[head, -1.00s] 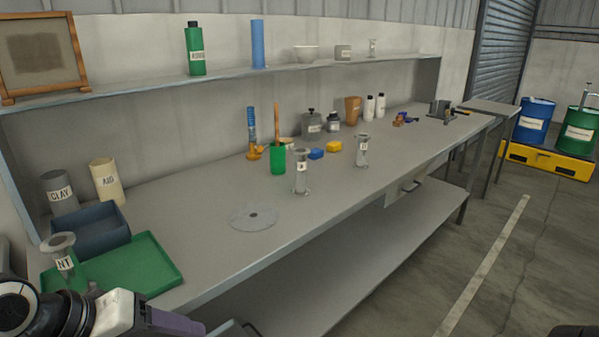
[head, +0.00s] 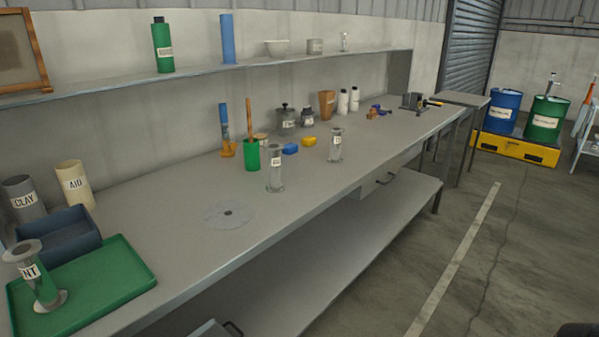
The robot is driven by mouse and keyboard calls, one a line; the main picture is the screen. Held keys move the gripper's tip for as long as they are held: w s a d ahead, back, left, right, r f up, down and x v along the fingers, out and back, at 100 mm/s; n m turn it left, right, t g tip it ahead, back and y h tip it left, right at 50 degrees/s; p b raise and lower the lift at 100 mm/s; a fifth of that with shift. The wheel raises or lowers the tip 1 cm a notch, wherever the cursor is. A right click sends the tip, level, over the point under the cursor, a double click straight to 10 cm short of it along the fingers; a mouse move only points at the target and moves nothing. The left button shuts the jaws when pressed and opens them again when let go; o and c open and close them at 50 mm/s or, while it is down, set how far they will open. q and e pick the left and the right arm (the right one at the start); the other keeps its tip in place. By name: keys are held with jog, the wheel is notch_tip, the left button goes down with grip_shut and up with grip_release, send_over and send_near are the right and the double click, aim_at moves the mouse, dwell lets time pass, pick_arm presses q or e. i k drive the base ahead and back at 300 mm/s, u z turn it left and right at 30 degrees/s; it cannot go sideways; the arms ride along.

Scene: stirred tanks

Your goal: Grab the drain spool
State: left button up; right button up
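Three flanged metal spools with white labels stand upright on the bench. One, its label showing "NT" (head: 39,278), stands on the green tray (head: 110,286) at the lower left. A second spool (head: 275,172) stands mid-bench, right of a flat grey disc. A third spool (head: 335,146) stands farther along, near the front edge. The labels on the second and third are too small to read, so I cannot tell which is the drain spool. Neither of my grippers is in view.
A blue-grey bin (head: 60,240) and the CLAY and AID canisters stand behind the tray. A green cup (head: 251,156), bottles and small blocks stand behind the spools. The bench front between tray and disc (head: 229,213) is clear. Open floor lies at right.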

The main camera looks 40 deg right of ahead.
aim_at(275, 186)
jog(key=z, duration=3)
jog(key=k, duration=1.25)
jog(key=u, duration=1.35)
jog(key=i, duration=0.55)
